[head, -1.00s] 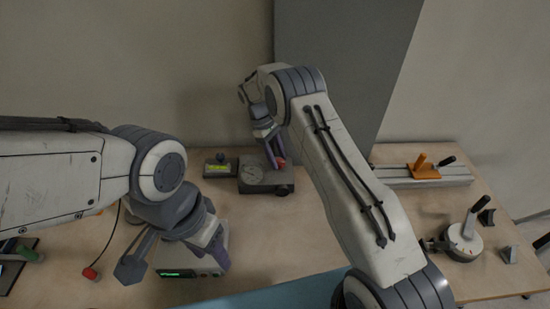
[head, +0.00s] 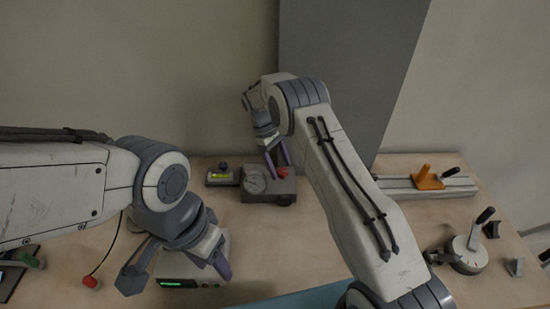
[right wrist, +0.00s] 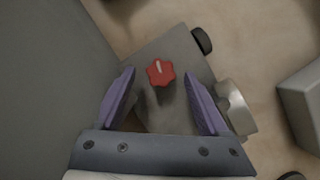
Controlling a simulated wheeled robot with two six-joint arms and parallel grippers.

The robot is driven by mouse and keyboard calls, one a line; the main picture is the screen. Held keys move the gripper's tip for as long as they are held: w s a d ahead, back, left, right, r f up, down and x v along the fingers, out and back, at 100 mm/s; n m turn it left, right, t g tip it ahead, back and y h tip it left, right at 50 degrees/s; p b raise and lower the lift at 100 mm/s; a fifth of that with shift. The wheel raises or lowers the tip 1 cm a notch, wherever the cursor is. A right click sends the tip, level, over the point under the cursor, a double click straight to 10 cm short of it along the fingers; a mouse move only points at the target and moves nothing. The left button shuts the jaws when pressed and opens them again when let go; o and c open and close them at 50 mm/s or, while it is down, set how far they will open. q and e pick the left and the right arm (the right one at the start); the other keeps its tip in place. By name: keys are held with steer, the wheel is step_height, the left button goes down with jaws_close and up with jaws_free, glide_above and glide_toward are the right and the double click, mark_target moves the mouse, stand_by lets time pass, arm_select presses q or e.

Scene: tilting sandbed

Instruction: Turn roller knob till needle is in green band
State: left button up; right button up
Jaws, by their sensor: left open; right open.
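The needle and any green band are too small to make out. A red knob (head: 283,171) sits on its top, and a dark knob (head: 286,201) on its front side. My right gripper (head: 281,171) is open over the box. In the right wrist view the lobed red knob (right wrist: 160,73) with a white mark shows between its fingers, apart from both; the dark knob (right wrist: 202,40) lies beyond. My left gripper (head: 175,270) is open and empty at the front left.
A box with a green display (head: 178,283) lies under my left gripper. A rail with an orange slider (head: 425,178) and a round lever device (head: 468,255) are at right.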

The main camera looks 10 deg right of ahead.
steer(key=b+v, duration=0.1)
steer(key=v, duration=0.9)
steer(key=s+a+r+t+y, duration=0.1)
steer(key=s+a+r, duration=0.45)
steer(key=s, duration=0.25)
steer(key=s+a+r+t+y, duration=0.1)
steer(key=s+a+r, duration=0.45)
steer(key=s, duration=0.25)
steer(key=s+d+f+y, duration=0.1)
steer(key=s, duration=1)
steer(key=s+d+f+m+t, duration=0.1)
steer(key=s+f, duration=0.1)
steer(key=s, duration=1)
steer(key=shift+d+f+y, duration=0.25)
steer(key=shift+d+y, duration=0.15)
